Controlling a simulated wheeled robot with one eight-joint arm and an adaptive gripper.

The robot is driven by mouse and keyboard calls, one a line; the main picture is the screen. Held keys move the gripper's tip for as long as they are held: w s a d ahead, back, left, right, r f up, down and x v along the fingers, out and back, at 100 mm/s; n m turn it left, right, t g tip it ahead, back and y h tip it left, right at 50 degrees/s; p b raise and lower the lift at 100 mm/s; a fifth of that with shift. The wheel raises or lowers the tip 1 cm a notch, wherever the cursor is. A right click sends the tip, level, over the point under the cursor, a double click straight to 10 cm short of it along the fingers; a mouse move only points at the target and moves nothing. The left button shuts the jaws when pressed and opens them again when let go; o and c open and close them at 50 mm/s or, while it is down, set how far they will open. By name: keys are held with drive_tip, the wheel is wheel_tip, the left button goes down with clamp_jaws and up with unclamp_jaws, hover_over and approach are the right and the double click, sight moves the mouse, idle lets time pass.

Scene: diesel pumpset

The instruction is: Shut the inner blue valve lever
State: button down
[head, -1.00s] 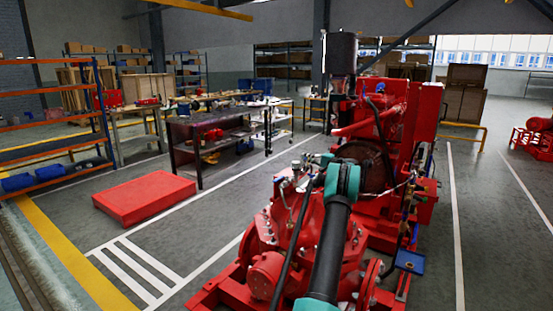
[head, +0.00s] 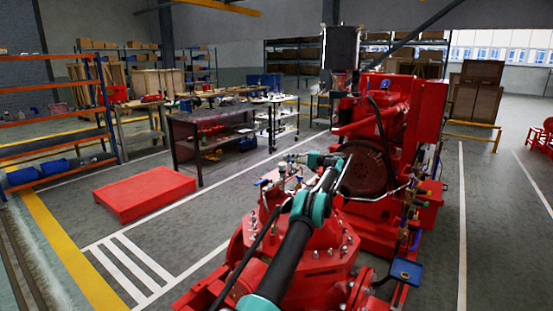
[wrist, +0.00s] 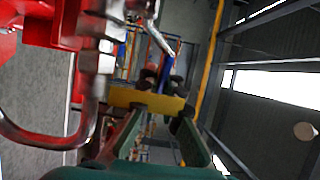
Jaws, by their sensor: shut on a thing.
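My gripper (head: 291,158) reaches over the red pumpset (head: 315,250) at the small pipe fittings (head: 282,172) in the head view. In the wrist view my gripper (wrist: 156,84) has its green fingers close together, with a narrow blue piece (wrist: 170,47) at and beyond the tips. This looks like the inner blue valve lever, and the fingers appear shut on it. The contact is blurred, and the lever's angle cannot be told. Another small blue lever (head: 262,182) shows left of the fittings in the head view.
A bent metal pipe (wrist: 60,142) and fittings (wrist: 97,62) lie close on the left of the wrist view.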

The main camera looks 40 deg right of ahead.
drive_tip(key=shift+a+f, duration=0.15)
drive_tip(key=shift+a, duration=0.1)
idle(0.3)
drive_tip(key=c, duration=1.7)
unclamp_jaws()
